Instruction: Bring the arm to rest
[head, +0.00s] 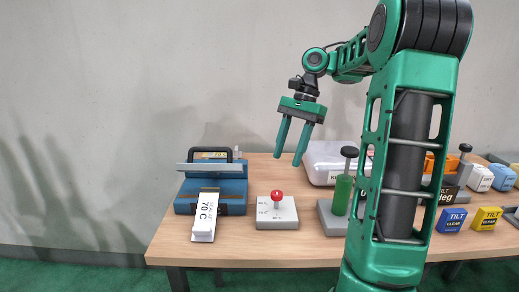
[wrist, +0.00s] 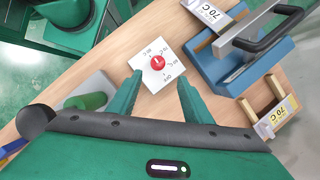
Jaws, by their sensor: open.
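My gripper (head: 293,143) hangs from my green arm above the table, fingers pointing down and spread apart. Nothing is between its fingers. In the wrist view my gripper (wrist: 158,95) shows its two green fingers, with a white plate with a red knob (wrist: 157,62) beyond them. In the head view that red-knobbed plate (head: 277,217) lies on the table below the fingers, apart from them.
A blue press-like device (head: 228,190) with a black handle and a "70 C" label (head: 204,217) stands at the left of the table (head: 262,250). A green cylinder (head: 342,194) stands right of the plate. Yellow (head: 486,218) and blue (head: 451,220) blocks sit farther right.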

